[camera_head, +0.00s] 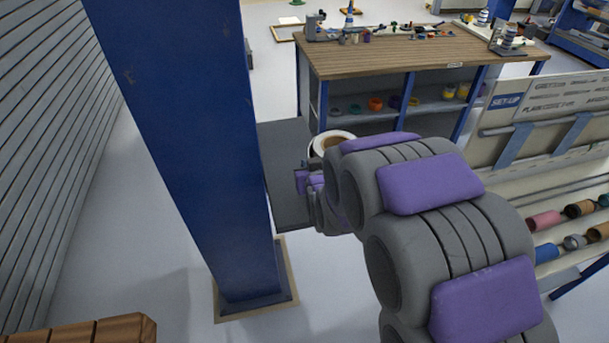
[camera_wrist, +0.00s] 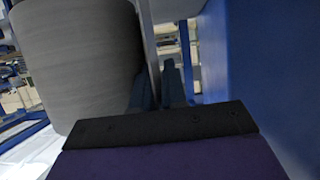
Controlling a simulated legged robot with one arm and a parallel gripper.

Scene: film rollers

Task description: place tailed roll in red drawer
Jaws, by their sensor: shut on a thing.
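A roll (camera_head: 347,136) with a white rim and brown core shows beyond my arm in the head view. In the wrist view the roll (camera_wrist: 75,65) is a large grey cylinder filling the left side. My gripper (camera_wrist: 157,78) is shut, its dark fingers on either side of a thin pale strip (camera_wrist: 148,35) beside the roll. I cannot tell whether this strip is the roll's tail. In the head view my gripper (camera_head: 302,178) is small and partly hidden by my purple and grey arm. No red drawer can be made out.
A blue post (camera_head: 185,130) stands close left of my gripper; a blue surface (camera_wrist: 260,70) fills the wrist view's right. A dark grey flat surface (camera_head: 288,150) lies behind my gripper. A wooden workbench (camera_head: 420,52) stands beyond, a rack of rolls (camera_head: 560,232) at right. Pale floor (camera_head: 95,240) is open at left.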

